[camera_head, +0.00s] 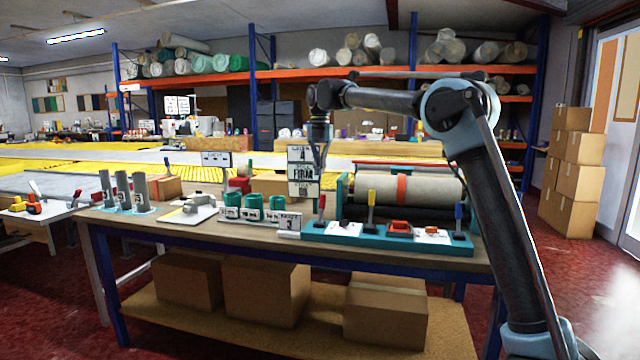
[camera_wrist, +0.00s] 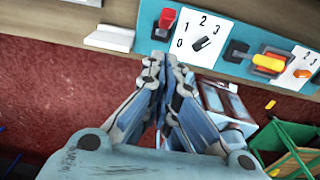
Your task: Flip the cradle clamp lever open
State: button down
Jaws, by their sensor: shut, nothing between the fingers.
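A teal control panel (camera_head: 385,240) lies along the bench front, before a cradle holding a pale roll (camera_head: 385,190) with an orange band. No label shows which is the clamp lever. My gripper (camera_head: 319,168) hangs pointing down above the panel's left end, over the red-topped lever. In the wrist view my gripper (camera_wrist: 158,66) is shut and empty. A red-tipped lever (camera_wrist: 166,20) appears just beyond its fingertips; contact cannot be told.
A white dial card (camera_wrist: 200,38) with a black knob sits beside the red-tipped lever. Green spools (camera_head: 253,207) stand left of the panel on the wooden bench. A sign post (camera_head: 301,188) stands behind my gripper. Cardboard boxes (camera_head: 385,315) fill the shelf below.

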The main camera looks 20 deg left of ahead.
jog(key=shift+w+r, duration=0.25)
jog(key=shift+r, duration=0.65)
